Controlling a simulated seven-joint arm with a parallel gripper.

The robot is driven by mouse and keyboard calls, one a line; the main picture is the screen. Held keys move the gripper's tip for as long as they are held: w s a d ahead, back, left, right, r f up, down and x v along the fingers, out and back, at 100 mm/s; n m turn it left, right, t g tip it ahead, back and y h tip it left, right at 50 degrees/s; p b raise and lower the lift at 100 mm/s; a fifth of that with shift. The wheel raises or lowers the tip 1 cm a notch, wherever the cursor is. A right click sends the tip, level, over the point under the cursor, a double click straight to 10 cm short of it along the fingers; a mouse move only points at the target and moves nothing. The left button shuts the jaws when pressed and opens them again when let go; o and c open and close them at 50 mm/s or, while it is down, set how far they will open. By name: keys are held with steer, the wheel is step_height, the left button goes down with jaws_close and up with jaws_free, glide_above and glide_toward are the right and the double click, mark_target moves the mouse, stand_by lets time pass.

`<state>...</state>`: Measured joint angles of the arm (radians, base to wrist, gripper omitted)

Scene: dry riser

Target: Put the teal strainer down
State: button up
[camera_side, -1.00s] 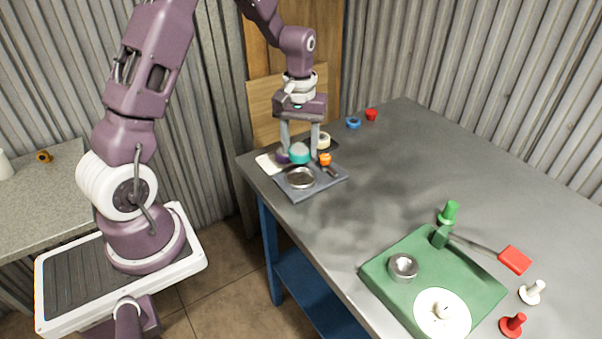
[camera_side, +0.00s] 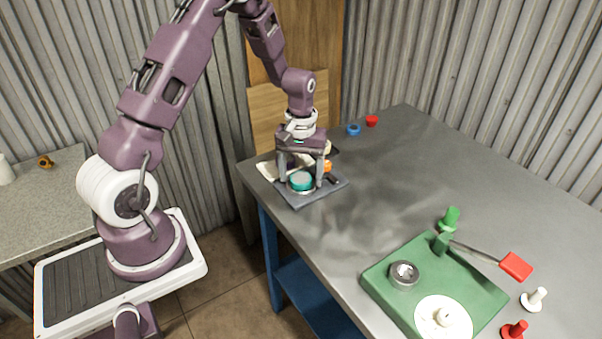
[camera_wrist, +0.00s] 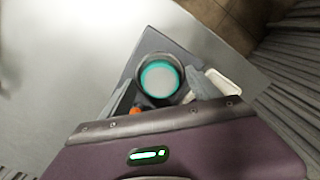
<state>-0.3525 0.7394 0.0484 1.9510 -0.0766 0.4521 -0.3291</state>
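The teal strainer (camera_side: 301,181) sits level in the round metal holder on the dark grey tray (camera_side: 302,201). In the wrist view the strainer (camera_wrist: 160,78) is a teal ring with a pale centre, with the metal holder's rim around it. My gripper (camera_side: 301,184) is upright over the tray, one finger on each side of the strainer. The fingers look apart from it, with small gaps, and it also shows in the wrist view (camera_wrist: 164,90). The lower part of the strainer is hidden inside the holder.
An orange piece (camera_side: 327,166) and a pale cloth or dish (camera_side: 267,171) lie close to the tray. The green board (camera_side: 470,289) is at the front right. The middle table is clear.

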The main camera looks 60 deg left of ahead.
mark_target(301, 178)
steer(key=s+d+r+m+t, duration=0.1)
steer(key=d+r, duration=0.1)
steer(key=r, duration=0.7)
steer(key=s+d+r, duration=0.1)
steer(key=d+r, duration=0.1)
steer(key=r, duration=0.7)
steer(key=s+d+r+m+t, duration=0.1)
steer(key=s+d+r+m, duration=0.1)
steer(key=s, duration=0.4)
steer(key=s+d+r+m+t, duration=0.2)
steer(key=s+d+m, duration=0.1)
steer(key=s+d, duration=0.2)
steer(key=s+d+r+m+t, duration=0.1)
steer(key=s+d+r+m, duration=0.2)
steer(key=s, duration=0.6)
steer(key=shift+s+d+t, duration=0.2)
steer(key=shift+d+t, duration=0.1)
steer(key=shift+d, duration=0.05)
steer(key=shift+r, duration=0.15)
steer(key=shift+c, duration=0.4)
